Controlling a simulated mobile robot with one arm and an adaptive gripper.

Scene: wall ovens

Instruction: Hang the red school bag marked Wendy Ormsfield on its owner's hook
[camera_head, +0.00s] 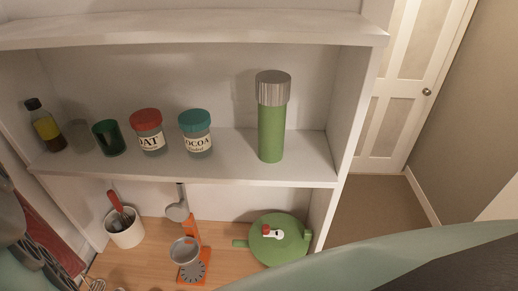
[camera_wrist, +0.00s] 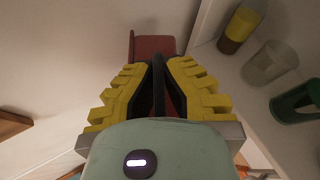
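A dark red object, which looks like the school bag, shows in the wrist view (camera_wrist: 152,45) just beyond my fingertips, and a red patch shows between the fingers. A dark strap-like strip (camera_wrist: 158,90) runs between them. My gripper (camera_wrist: 160,65) has yellow ridged fingers that come together at the tips and appear shut on this strip. In the head view a red surface, likely the same bag (camera_head: 52,232), shows at the far left beside my arm, mostly hidden. No name marking is readable. No hook is clearly visible in either view.
A white shelf (camera_head: 235,172) holds a bottle (camera_head: 44,127), a glass, a green cup (camera_head: 108,138), an oat jar (camera_head: 150,137), a cocoa jar (camera_head: 196,140) and a green flask (camera_head: 271,125). Below are a utensil pot (camera_head: 124,231), an orange device and a green lidded pot (camera_head: 279,246). A door is right.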

